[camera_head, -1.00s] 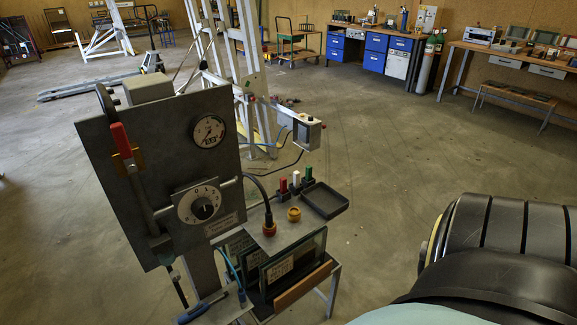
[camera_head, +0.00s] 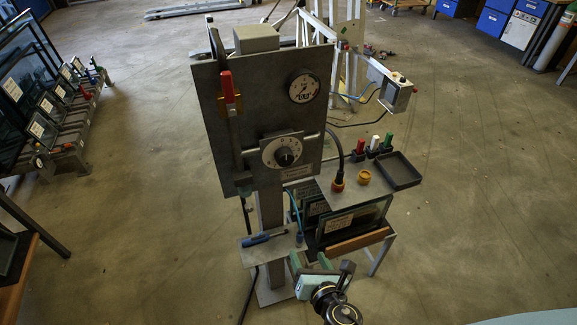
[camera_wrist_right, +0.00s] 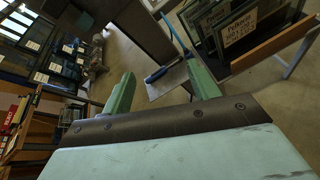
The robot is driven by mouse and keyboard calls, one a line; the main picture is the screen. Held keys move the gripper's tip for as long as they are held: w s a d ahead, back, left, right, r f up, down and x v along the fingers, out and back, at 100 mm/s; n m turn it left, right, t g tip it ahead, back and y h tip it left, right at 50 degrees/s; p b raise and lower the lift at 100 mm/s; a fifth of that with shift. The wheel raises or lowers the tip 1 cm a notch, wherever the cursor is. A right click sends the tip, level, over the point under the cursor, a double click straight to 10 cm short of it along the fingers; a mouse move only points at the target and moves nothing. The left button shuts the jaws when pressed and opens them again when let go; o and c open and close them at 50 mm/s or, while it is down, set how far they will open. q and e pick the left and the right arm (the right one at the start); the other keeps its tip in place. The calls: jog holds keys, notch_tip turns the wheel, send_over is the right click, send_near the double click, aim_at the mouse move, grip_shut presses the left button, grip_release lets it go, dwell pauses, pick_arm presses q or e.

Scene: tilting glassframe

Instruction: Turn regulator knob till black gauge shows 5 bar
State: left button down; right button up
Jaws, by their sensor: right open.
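The regulator knob (camera_head: 284,157) is a black round knob on a pale numbered dial plate, on the front of an upright grey panel (camera_head: 262,110). The gauge (camera_head: 303,87) has a black rim and sits above it at the upper right; its reading is too small to tell. My right gripper (camera_head: 320,266) is below the panel in the head view, well apart from the knob. In the right wrist view its two green fingers (camera_wrist_right: 160,70) are spread with nothing between them. My left gripper is not in view.
A red-handled lever (camera_head: 228,95) is on the panel's left. A small shelf with a blue-handled tool (camera_head: 262,238) juts out below. To the right stand framed glass panes (camera_head: 350,220), a yellow button (camera_head: 364,177) and a dark tray (camera_head: 398,170). Floor left of the stand is clear.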

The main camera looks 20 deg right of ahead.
aim_at(286, 161)
jog(key=w+a+r+n+t+p, duration=0.15)
jog(key=r+n, duration=0.25)
jog(key=r, duration=0.5)
jog(key=w+d+r+n+t, duration=0.1)
jog(key=w+r+n+t, duration=0.15)
jog(key=r, duration=0.65)
jog(key=shift+n, duration=0.45)
jog(key=w, duration=1.2)
jog(key=shift+f+p, duration=0.35)
jog(key=shift+c, duration=0.4)
jog(key=c, duration=0.9)
